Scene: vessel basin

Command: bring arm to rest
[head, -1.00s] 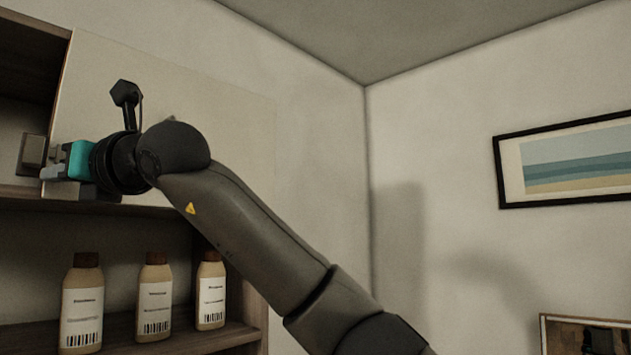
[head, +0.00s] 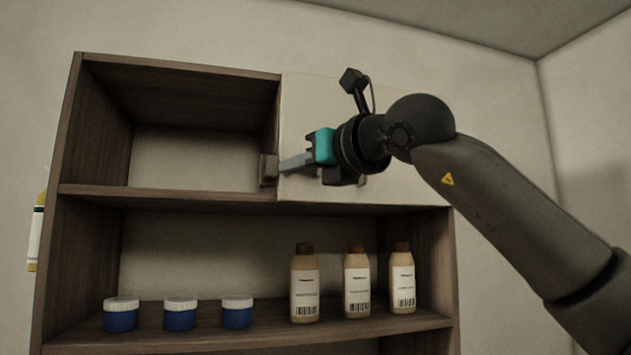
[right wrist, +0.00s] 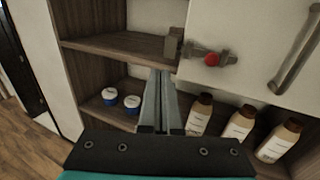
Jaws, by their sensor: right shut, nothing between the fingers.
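My right gripper (head: 282,167) is in front of the upper shelf of a wall cabinet. Its fingers are shut with nothing between them. The tips appear beside a small grey-brown block (head: 268,170) at the left edge of the pale cabinet door (head: 300,110); I cannot tell whether they touch it. In the right wrist view the shut fingers (right wrist: 162,78) point at the cabinet, just below that block (right wrist: 173,44). My right arm reaches in from the lower right of the head view. My left gripper is not in view.
The upper left compartment (head: 195,165) is open and empty. On the lower shelf stand white-lidded blue jars (head: 180,315) and brown-capped bottles (head: 357,285). The right wrist view shows a red knob (right wrist: 211,59) and a long bar handle (right wrist: 296,62).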

